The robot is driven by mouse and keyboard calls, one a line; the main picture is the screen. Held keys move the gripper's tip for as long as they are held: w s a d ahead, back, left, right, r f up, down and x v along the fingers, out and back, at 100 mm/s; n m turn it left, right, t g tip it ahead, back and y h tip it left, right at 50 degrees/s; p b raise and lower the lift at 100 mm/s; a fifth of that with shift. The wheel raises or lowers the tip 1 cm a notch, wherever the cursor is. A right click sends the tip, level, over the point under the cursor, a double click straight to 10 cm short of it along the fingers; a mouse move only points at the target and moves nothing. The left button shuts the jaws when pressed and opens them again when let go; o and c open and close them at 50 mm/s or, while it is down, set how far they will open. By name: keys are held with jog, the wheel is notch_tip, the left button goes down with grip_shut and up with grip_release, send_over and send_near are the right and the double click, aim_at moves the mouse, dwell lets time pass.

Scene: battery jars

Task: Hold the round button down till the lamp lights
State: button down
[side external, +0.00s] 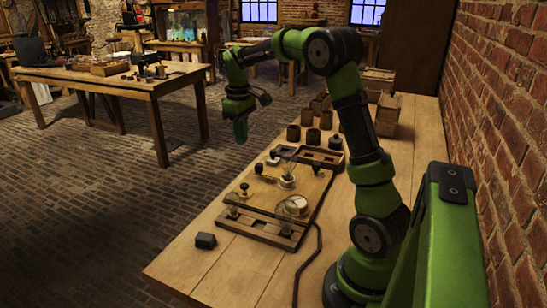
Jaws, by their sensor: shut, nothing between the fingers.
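My gripper (240,132) hangs pointing down, shut and empty, in the air above the far left part of the bench. It is clear of the wooden apparatus board (262,192), which lies below and nearer the camera. Small dark round knobs stand on the board's left side, one at the near left (244,187) and one farther back (258,168). I cannot tell which is the round button. A small glass piece (287,175), perhaps the lamp, stands near the board's middle; I see no glow in it. A pale round dial (297,202) sits at the near right.
Several brown jars (312,136) and a dark jar (335,142) stand behind the board. A wooden tray (320,156) lies at its far end. A small black block (205,241) lies near the left edge. A dark cable (319,245) runs along the right. The near bench is mostly bare.

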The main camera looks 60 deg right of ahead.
aim_at(245, 185)
jog(key=shift+f, duration=0.1)
notch_tip(245, 185, down, 14)
jog(key=shift+r, duration=0.1)
dwell(0.4)
notch_tip(245, 185, down, 2)
jog(key=shift+f, duration=0.15)
jog(key=shift+s+f, duration=0.1)
jog(key=shift+f, duration=0.05)
jog(key=shift+a, duration=0.1)
dwell(1.7)
notch_tip(245, 185, up, 15)
jog(key=shift+w+d, duration=0.2)
jog(key=shift+w, duration=0.1)
dwell(0.4)
